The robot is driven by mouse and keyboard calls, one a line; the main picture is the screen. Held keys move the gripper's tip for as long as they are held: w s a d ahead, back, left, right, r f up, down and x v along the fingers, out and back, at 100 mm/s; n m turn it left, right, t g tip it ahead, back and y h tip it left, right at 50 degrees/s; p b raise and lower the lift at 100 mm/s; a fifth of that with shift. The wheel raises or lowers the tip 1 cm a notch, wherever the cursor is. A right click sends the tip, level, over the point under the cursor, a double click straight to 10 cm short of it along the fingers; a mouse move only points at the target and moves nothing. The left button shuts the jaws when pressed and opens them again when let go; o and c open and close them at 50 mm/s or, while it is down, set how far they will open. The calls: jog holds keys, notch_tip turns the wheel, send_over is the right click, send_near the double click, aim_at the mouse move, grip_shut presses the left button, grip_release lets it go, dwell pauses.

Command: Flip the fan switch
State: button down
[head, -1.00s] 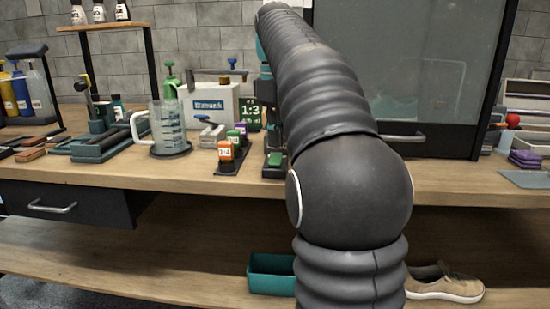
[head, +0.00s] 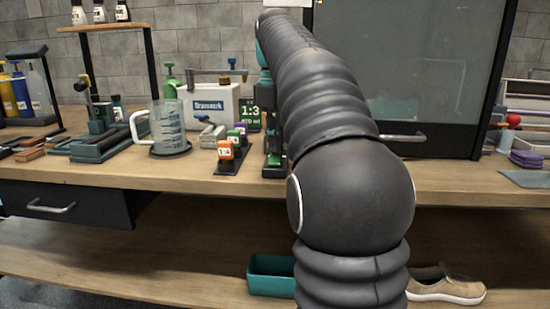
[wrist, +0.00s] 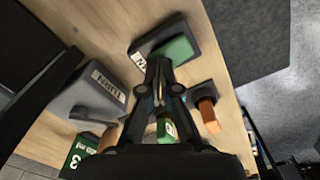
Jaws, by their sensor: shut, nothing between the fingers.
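A dark switch box with a green rocker (wrist: 175,51) lies near the top middle of the wrist view; its label is only partly readable, so I cannot confirm that it is the fan switch. In the head view, a dark box with a green part (head: 274,160) stands at the bench's front edge, partly hidden by my arm. My gripper (wrist: 161,66) is shut and empty. Its fingertips overlap the near edge of the switch box in the wrist view; I cannot tell whether they touch. In the head view, my gripper (head: 268,135) points down just above the box.
A grey labelled box (wrist: 95,92) is left of the fingers. Orange (head: 225,150) and green bottles or blocks stand on a dark tray nearby. A measuring jug (head: 170,128) is further left. A dark glass-fronted cabinet (head: 425,75) stands behind my arm.

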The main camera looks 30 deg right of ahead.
jog(key=shift+f+b, duration=0.3)
jog(key=shift+f, duration=0.25)
jog(key=shift+r, duration=0.1)
notch_tip(320, 180, up, 5)
jog(key=p, duration=0.4)
jog(key=shift+p, duration=0.3)
jog(key=shift+r, duration=0.95)
jog(key=shift+m+t, duration=0.6)
jog(key=shift+t, duration=0.1)
jog(key=s+a+f, duration=0.2)
jog(key=s+a, duration=0.1)
jog(key=s+a+f, duration=0.1)
jog(key=a, duration=0.1)
jog(key=shift+s+a, duration=0.1)
jog(key=shift+s, duration=0.15)
jog(key=s+a+f+m+t, duration=0.2)
jog(key=s+a+f, duration=0.2)
jog(key=s+f, duration=0.4)
jog(key=s+a+f+m+t, duration=0.2)
jog(key=s+a+f, duration=0.3)
jog(key=f, duration=0.8)
jog(key=s, duration=0.3)
jog(key=shift+s+a+f, duration=0.25)
jog(key=shift+s+f, duration=0.05)
